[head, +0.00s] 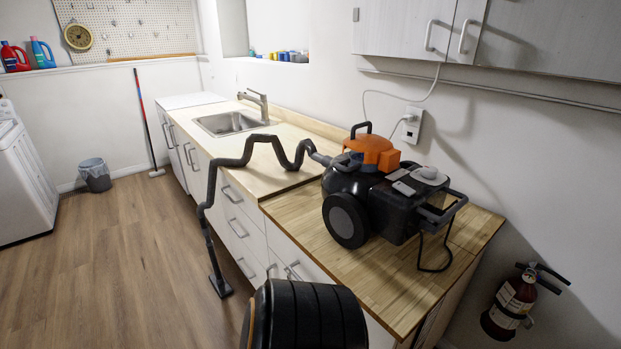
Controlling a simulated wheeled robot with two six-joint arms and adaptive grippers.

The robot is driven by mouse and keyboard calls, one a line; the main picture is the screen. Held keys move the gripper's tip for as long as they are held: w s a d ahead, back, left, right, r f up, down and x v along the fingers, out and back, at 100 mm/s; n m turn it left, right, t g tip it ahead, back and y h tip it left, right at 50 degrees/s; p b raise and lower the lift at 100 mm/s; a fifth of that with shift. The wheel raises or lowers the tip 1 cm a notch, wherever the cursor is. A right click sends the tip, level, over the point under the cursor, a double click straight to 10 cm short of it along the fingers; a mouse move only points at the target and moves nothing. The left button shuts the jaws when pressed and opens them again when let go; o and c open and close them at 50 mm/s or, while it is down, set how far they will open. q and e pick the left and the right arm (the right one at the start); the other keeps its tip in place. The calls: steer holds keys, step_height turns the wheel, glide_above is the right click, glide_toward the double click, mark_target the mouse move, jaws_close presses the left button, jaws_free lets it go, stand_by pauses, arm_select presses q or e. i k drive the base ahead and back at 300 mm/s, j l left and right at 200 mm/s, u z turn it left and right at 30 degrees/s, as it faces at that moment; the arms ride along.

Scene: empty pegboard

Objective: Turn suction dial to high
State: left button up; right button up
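A canister vacuum cleaner (370,205) with a black body, a large grey-hubbed wheel and an orange top stands on the wooden counter. A round white-grey knob (430,174), which looks like the suction dial, sits on top of its right part. The dial's markings and setting are too small to read. The ribbed hose (247,146) runs left over the counter edge, down to a floor nozzle (221,287). Neither of my grippers shows in the head view.
The wooden counter (400,300) has free room in front of the vacuum. A black handle (443,207) stands beside the dial. A cord (378,95) hangs by the wall outlet (412,126). A fire extinguisher (512,303) is at the right. The floor at left is mostly clear.

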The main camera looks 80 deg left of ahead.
mark_target(430, 172)
steer(key=u, duration=2.15)
